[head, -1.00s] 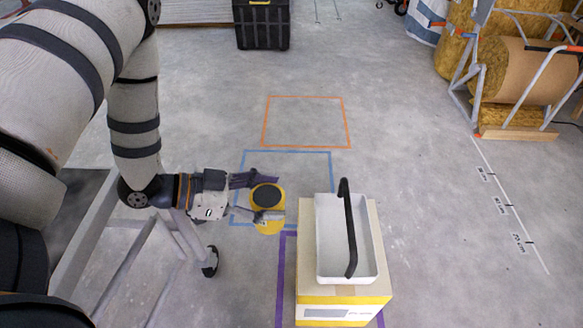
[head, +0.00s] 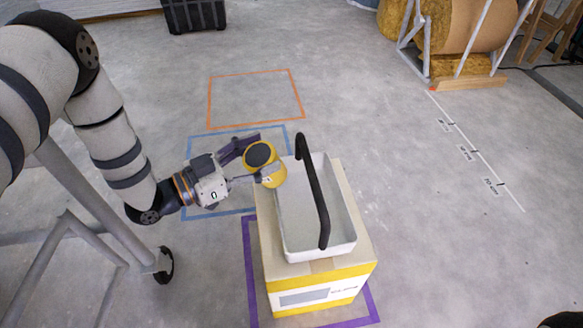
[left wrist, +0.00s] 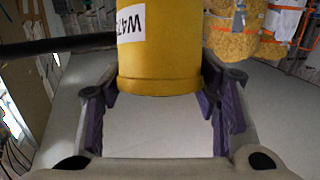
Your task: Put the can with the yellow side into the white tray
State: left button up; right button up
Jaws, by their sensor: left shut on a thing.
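The can with the yellow side (head: 265,168) has a dark top and is tilted in the head view, at the left rim of the white tray. The left wrist view shows its yellow wall (left wrist: 158,62) with a white label. My left gripper (head: 257,160) is shut on the can, with purple finger pads on both sides of it. The white tray (head: 341,232) stands on a cardboard box and looks empty. A black handle (head: 314,190) arches over it. I cannot tell whether the can touches the tray. My right gripper is not in view.
The cardboard box (head: 315,292) with yellow bands stands inside a purple floor outline (head: 250,275). Blue (head: 190,152) and orange (head: 208,100) outlines mark the floor beyond. A black crate (head: 195,14) and a rack with rolls (head: 455,40) are at the back.

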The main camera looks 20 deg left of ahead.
aim_at(275, 152)
pick_arm(q)
jog(key=x, duration=0.2)
jog(key=b+x, duration=0.1)
jog(key=shift+w+d+f, duration=0.25)
jog(key=shift+w+f, duration=0.05)
jog(key=shift+f, duration=0.1)
jog(key=shift+w+d+f+b, duration=0.15)
jog(key=shift+f+b, duration=0.2)
jog(key=shift+f, duration=0.35)
jog(key=f, duration=0.1)
jog(key=f+b, duration=0.1)
jog(key=w+f+b, duration=0.1)
jog(key=shift+d+f, duration=0.3)
jog(key=shift+f, duration=0.05)
jog(key=shift+w+d+r+g+p, duration=0.15)
jog(key=shift+w+r+g+p, duration=0.15)
jog(key=shift+w+r+g, duration=0.1)
jog(key=g+y, duration=0.1)
jog(key=w+f+g+y, duration=0.1)
jog(key=shift+d+f+g, duration=0.3)
jog(key=shift+d+g, duration=0.05)
jog(key=shift+g, duration=0.05)
jog(key=shift+r, duration=0.1)
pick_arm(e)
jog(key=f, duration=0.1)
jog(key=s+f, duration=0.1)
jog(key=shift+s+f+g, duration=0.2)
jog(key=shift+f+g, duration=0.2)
